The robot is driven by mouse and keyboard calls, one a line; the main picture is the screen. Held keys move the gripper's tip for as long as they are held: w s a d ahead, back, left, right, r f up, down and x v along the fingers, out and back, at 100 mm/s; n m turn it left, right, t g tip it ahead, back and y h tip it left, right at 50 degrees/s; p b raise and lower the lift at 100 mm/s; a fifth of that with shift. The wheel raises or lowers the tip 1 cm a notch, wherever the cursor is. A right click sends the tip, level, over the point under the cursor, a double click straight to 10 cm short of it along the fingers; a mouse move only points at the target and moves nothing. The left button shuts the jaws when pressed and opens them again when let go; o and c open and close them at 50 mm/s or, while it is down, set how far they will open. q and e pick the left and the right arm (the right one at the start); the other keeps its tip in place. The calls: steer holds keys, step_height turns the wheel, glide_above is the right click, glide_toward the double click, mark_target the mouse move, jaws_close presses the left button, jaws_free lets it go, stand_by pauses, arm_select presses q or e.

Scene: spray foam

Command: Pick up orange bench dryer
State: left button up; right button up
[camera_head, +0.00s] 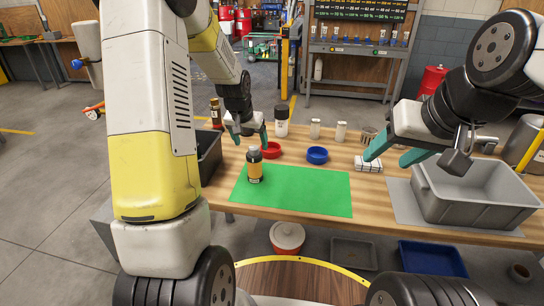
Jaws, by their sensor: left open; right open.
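I cannot clearly make out an orange bench dryer. A small orange-red item (93,108) shows at the left, partly hidden by my own arm, and I cannot tell what it is. A dark bottle with an orange label (254,172) stands upright on the green mat (310,190). My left gripper (249,133) is open and empty, pointing down above the table behind that bottle. My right gripper (393,152) is open above the right part of the table, near a small white striped block (368,164) and left of the grey bin.
The wooden table (340,222) holds a red dish (271,150), a blue dish (317,155), a white bottle with a black cap (281,127), two small white containers and a black bin (209,158). A grey bin (470,203) fills the right side. The mat's right part is clear.

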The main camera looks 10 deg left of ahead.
mark_target(254, 155)
arm_select(q)
steer(key=x, duration=0.8)
steer(key=shift+s+f, duration=0.1)
jaws_close()
